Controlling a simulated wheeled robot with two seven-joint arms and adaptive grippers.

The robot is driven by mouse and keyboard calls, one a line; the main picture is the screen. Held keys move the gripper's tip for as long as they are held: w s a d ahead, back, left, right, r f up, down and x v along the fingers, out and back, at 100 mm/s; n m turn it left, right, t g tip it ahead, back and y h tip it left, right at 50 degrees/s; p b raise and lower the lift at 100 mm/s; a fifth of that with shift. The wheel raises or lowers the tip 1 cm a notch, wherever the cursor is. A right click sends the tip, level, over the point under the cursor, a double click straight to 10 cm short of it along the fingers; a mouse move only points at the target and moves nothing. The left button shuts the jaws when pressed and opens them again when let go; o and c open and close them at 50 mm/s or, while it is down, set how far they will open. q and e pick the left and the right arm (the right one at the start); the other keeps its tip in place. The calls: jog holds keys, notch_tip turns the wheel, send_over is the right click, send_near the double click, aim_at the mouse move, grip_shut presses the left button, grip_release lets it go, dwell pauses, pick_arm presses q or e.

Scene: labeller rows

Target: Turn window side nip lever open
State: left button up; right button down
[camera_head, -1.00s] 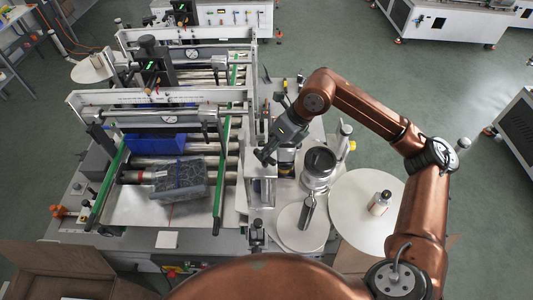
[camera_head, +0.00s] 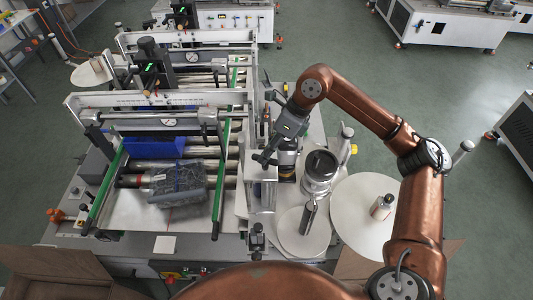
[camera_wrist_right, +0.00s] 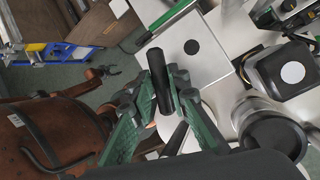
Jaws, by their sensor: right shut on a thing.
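My right gripper (camera_head: 266,159) reaches down from the copper arm to the right side of the near labelling station. In the right wrist view its green-grey fingers (camera_wrist_right: 163,108) are closed around a black cylindrical lever grip (camera_wrist_right: 160,80), which sticks out past the fingertips. The lever's lower part is hidden by the fingers. In the head view the gripper covers the lever, so its angle there cannot be told. My left gripper is not in view.
The labeller frame (camera_head: 160,97) with green rails stands left of the gripper, with a dark wrapped block (camera_head: 178,186) on its bed. A metal cup (camera_head: 319,170) stands close on the right. A bottle (camera_head: 381,207) stands on a white disc (camera_head: 352,222). An open cardboard box (camera_head: 60,270) is at front left.

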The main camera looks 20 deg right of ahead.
jog(key=c, duration=1.8)
grip_release()
jog(key=shift+c, duration=0.2)
jog(key=v, duration=1.2)
jog(key=x, duration=1.2)
